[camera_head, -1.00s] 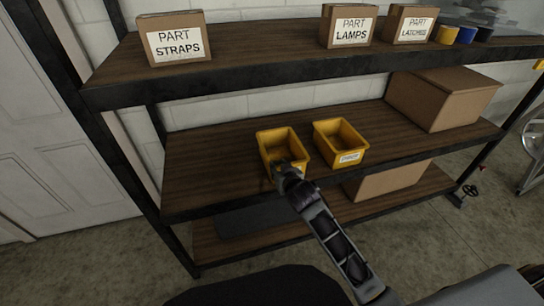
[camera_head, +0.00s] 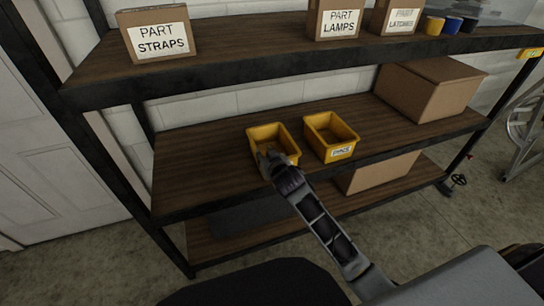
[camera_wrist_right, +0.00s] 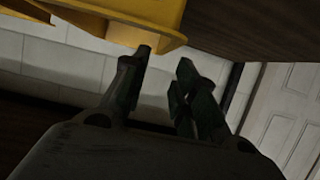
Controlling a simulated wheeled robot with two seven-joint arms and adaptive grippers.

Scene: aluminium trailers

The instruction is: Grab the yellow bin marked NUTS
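Two open yellow bins stand side by side on the middle shelf. The left bin (camera_head: 268,133) has its front partly covered by my right gripper (camera_head: 266,158), so no label on it shows. The right bin (camera_head: 327,128) has a white front label, too small to read surely. In the right wrist view my right gripper (camera_wrist_right: 165,58) has its fingers apart with nothing between them. A yellow bin (camera_wrist_right: 110,22) is just beyond the fingertips, close to the left finger; I cannot tell whether they touch. My left gripper is not in view.
The upper shelf (camera_head: 270,64) holds cardboard boxes marked STRAPS (camera_head: 157,36), LAMPS (camera_head: 338,20) and LATCHES (camera_head: 400,18), plus small cups. A large box (camera_head: 430,88) stands right on the middle shelf. The shelf left of the bins is clear.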

